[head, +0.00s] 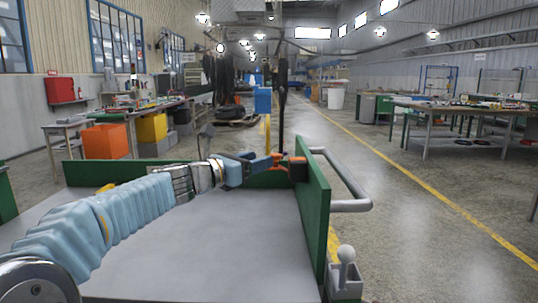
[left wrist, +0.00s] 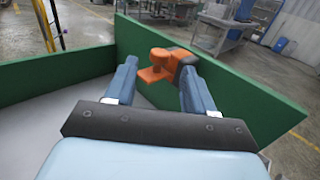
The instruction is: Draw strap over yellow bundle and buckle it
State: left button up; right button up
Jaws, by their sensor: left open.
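My left gripper (head: 262,165) is open near the far right corner of the grey cart bed. An orange clamp-like piece (head: 279,160) with a dark block (head: 298,169) sits at the green wall just beyond its fingers. In the left wrist view, the orange piece (left wrist: 158,72) shows between the open fingers (left wrist: 159,66); I cannot tell whether they touch it. A thin yellow upright (head: 267,135) and a black upright (head: 283,105) stand behind; I cannot tell whether either is the bundle. No strap or buckle can be made out. My right gripper is out of view.
The bed (head: 230,245) is mostly clear, bounded by green walls (head: 313,215). A grey handle rail (head: 350,185) is outside the right wall, and a grey knob (head: 346,254) is at the near right corner. Workbenches stand farther off.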

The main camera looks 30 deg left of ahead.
aim_at(276, 156)
pick_arm(q)
jog(key=x, duration=0.5)
jog(key=shift+w+p, duration=0.1)
jog(key=shift+p, duration=0.2)
jog(key=shift+c, duration=0.2)
grip_shut()
